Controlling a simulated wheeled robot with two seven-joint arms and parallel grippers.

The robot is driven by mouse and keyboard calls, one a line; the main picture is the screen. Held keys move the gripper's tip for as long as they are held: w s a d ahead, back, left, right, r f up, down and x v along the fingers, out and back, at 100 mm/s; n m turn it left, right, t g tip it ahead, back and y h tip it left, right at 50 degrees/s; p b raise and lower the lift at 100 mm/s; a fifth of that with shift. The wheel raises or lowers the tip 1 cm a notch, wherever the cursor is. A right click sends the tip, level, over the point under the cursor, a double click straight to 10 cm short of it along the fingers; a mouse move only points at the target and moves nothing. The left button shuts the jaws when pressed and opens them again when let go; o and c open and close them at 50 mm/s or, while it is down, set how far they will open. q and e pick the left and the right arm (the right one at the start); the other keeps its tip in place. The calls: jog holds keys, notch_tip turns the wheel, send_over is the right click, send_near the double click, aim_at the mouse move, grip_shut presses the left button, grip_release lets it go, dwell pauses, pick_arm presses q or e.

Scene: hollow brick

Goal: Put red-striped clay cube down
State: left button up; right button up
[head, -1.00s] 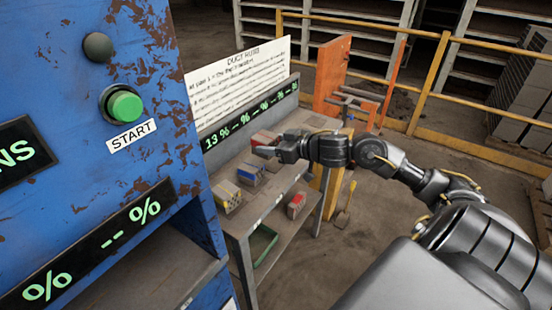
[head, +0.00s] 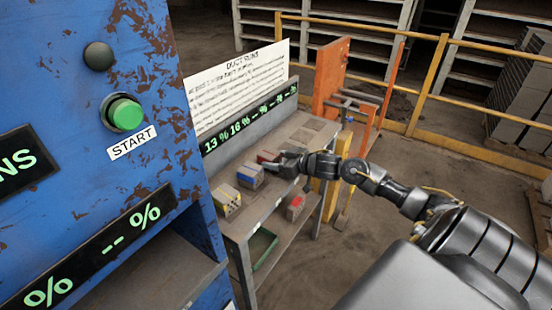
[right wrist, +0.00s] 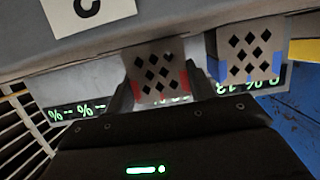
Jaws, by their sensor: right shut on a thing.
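The red-striped clay cube (head: 268,157) is at the upper shelf of the grey rack, just beyond the blue-striped cube (head: 250,175). My right gripper (head: 283,161) is shut on it. In the right wrist view the red-striped cube (right wrist: 157,70) sits between both fingers, its face of diamond holes and red corners showing. The blue-striped cube (right wrist: 246,52) stands beside it there with a small gap. I cannot tell for sure whether the held cube touches the shelf. My left gripper is not in view.
A yellow-striped cube (head: 227,199) stands nearer on the upper shelf (head: 253,215). Another red-marked block (head: 295,207) and a green tray (head: 263,247) are lower down. The blue START-button machine (head: 80,180) is at left.

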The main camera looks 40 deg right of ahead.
jog(key=o, duration=1)
jog(key=v, duration=1.2)
jog(key=shift+r, duration=0.15)
